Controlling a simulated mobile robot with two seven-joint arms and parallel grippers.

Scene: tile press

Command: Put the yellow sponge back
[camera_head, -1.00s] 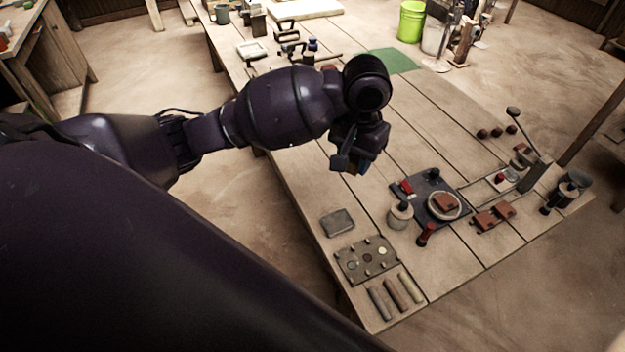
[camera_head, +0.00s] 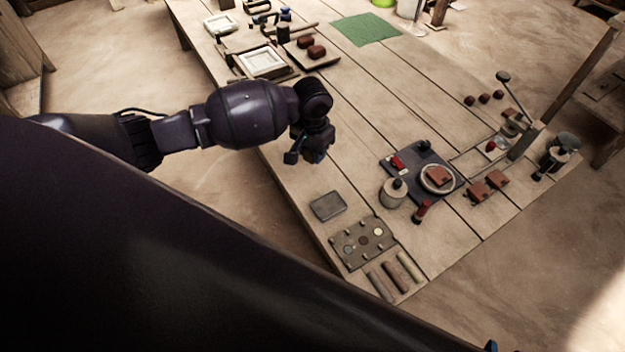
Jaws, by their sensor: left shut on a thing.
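My left gripper (camera_head: 308,153) is above the left edge of the long plank table, pointing down. An empty-looking shallow grey tray (camera_head: 327,206) lies on the table just below the gripper in the picture. No other yellow sponge can be made out. My right gripper is not in view.
A brown board with round discs (camera_head: 363,243) and several rods (camera_head: 396,275) lie near the tray. A green mat (camera_head: 366,29) lies farther back.

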